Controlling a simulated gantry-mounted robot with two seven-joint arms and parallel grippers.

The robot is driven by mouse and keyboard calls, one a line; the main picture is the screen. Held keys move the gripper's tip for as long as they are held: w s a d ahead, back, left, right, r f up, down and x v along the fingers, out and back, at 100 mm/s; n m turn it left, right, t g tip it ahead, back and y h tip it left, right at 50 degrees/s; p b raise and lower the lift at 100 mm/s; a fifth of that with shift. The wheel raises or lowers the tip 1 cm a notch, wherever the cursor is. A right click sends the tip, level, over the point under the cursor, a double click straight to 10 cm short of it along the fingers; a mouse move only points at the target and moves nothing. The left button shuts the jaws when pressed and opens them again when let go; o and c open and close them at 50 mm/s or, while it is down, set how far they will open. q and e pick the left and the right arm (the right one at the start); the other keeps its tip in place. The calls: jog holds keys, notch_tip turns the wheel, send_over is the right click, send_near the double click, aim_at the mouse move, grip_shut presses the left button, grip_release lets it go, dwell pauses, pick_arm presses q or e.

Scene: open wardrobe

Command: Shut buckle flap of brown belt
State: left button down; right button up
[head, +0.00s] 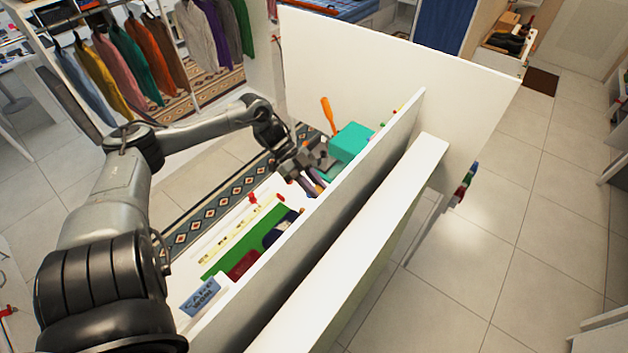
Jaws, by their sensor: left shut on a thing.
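My left gripper (306,170) reaches in from the left over the narrow compartment behind the white panel. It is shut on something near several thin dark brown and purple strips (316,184). I cannot make out what it holds. The strips may include the brown belt, but they are small and partly covered by the gripper. No buckle or flap can be told apart. My right gripper is not in view.
A teal box (351,142) and an orange handle (328,115) are just beyond the gripper. The compartment holds a green item (245,240), a yellow strip (232,240), a dark red item (243,264) and a blue sign (203,297). Tall white panels (385,205) border its right side.

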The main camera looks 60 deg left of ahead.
pick_arm(q)
jog(key=shift+w+d+f+t+h+b, duration=0.15)
jog(key=shift+f+t+h+b, duration=0.2)
jog(key=shift+h, duration=0.2)
jog(key=shift+s+d+f+t+h+b, duration=0.1)
jog(key=shift+f+t+h+b, duration=0.15)
jog(key=shift+h+b, duration=0.25)
jog(key=shift+w+d+f+t+h+b, duration=0.2)
jog(key=shift+t+h+b, duration=0.1)
jog(key=shift+h+b, duration=0.45)
jog(key=c, duration=0.9)
grip_release()
jog(key=shift+s+a, duration=0.1)
